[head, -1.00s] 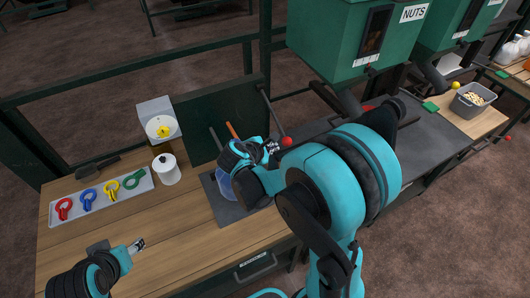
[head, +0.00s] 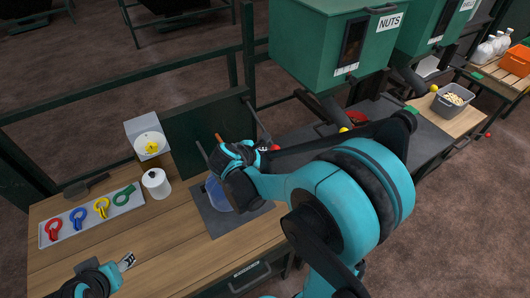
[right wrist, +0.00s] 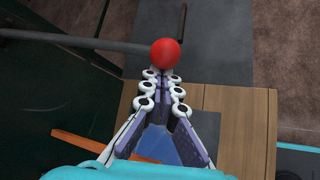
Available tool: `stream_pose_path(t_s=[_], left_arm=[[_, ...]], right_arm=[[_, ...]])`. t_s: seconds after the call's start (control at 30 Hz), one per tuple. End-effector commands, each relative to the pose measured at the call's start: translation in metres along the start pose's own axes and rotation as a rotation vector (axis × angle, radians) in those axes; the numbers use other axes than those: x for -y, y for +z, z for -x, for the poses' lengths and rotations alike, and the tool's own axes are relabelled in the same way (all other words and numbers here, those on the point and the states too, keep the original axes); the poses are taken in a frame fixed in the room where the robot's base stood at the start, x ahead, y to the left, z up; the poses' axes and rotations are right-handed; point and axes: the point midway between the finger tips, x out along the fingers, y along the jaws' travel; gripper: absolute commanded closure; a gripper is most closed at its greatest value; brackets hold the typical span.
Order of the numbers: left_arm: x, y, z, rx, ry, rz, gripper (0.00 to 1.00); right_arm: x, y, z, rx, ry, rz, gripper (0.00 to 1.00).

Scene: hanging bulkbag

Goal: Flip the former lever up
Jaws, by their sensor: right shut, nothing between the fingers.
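The lever is a grey rod with a red ball knob (head: 275,148); it juts toward the dark work plate beside the green panel. In the right wrist view, the red knob (right wrist: 165,52) ends a rod entering from the left. My right gripper (right wrist: 160,80) is shut and empty, its fingertips just below the knob in that picture; I cannot tell whether they touch it. In the head view, my right gripper (head: 259,151) is partly hidden by its own wrist. My left gripper (head: 127,261) is low over the wooden bench, its finger opening unclear.
Near the right wrist stand a translucent blue object (head: 216,193) and an orange rod (right wrist: 100,148). A green NUTS hopper (head: 325,45) hangs above. The front bench is clear.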

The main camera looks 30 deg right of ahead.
Motion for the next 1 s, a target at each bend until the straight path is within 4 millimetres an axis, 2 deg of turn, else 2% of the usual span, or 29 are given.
stream_pose_path(t_s=[0.03, 0.47, 0.7, 1.0], left_arm=[[0.0, -0.007, 0.01, 0.0, 0.0, 0.0, 0.48], [0.0, -0.045, 0.062, 0.0, 0.0, 0.0, 0.48], [0.0, -0.06, 0.083, 0.0, 0.0, 0.0, 0.48], [0.0, -0.071, 0.099, 0.0, 0.0, 0.0, 0.48]], right_arm=[[-0.004, 0.009, 0.009, 0.002, -0.021, 0.019, 1.0], [-0.032, 0.063, 0.066, 0.003, -0.3, 0.274, 1.0], [-0.056, 0.086, 0.091, 0.003, -0.292, 0.269, 1.0], [-0.084, 0.102, 0.108, 0.004, -0.29, 0.268, 1.0]])
